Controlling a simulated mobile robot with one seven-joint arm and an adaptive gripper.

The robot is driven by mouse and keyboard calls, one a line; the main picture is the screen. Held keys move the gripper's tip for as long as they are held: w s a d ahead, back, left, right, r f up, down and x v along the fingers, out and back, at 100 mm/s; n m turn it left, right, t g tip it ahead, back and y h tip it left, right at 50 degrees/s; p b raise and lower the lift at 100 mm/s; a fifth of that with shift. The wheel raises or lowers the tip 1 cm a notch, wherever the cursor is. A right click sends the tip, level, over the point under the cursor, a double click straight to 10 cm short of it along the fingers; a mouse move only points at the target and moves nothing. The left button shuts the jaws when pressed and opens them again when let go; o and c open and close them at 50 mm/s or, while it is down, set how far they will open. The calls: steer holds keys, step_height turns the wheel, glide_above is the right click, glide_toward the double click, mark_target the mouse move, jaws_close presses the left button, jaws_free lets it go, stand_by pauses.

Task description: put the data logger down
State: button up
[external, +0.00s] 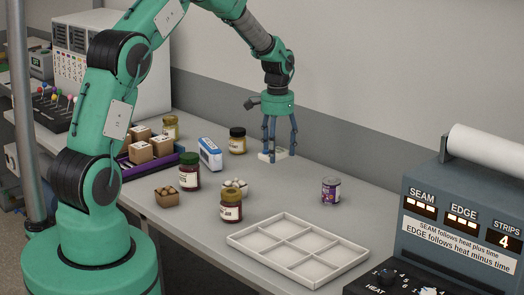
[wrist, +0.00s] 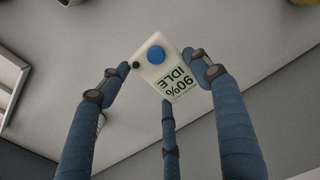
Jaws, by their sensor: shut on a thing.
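The data logger (wrist: 158,72) is a small off-white box with a blue round button, a small dark knob and a display reading "90% IDLE", upside down in the wrist view. In the external view the data logger (external: 266,157) shows as a pale piece low between the fingers, partly hidden by them. My gripper (external: 279,150) has blue jointed fingers and points down over the far part of the bench. In the wrist view my gripper (wrist: 164,82) is shut around the logger. The logger is at or just above the bench top; I cannot tell whether it touches.
A blue-and-white box (external: 210,154) and a dark-lidded jar (external: 237,141) stand left of my gripper. A sealing machine (external: 455,215) stands at right.

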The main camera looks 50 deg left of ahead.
mark_target(276, 178)
steer(key=shift+f, duration=1.35)
steer(key=shift+f+b, duration=0.4)
steer(key=shift+f, duration=1.5)
steer(key=shift+f, duration=0.1)
steer(key=o, duration=1.2)
step_height(276, 178, up, 12)
steer(key=shift+r+p, duration=0.1)
steer(key=shift+p, duration=0.75)
